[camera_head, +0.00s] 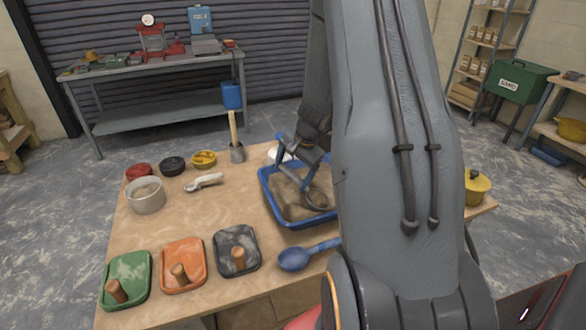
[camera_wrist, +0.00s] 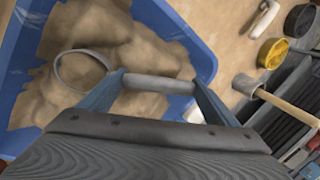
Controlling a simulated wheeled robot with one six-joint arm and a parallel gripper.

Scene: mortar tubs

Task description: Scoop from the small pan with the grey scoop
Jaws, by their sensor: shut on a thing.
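My gripper (camera_head: 298,166) is shut on the handle of the grey scoop, over the blue tub of sand-coloured material (camera_head: 265,193). In the wrist view the grey handle (camera_wrist: 158,84) lies across between the blue fingers. The scoop's round rim (camera_wrist: 57,72) shows to the left, against the heaped material, and its bowl (camera_head: 315,200) is low inside the tub in the head view. I cannot tell how deep it sits or how full it is. A small, pale round pan (camera_head: 147,203) with greyish-brown contents stands at the table's left, well apart from my gripper.
A blue ladle (camera_head: 296,259) lies before the tub. A white-handled tool (camera_head: 205,182), small round dishes (camera_head: 172,166) and a wooden-handled mallet (camera_head: 237,153) are behind. The table's centre-left is clear.

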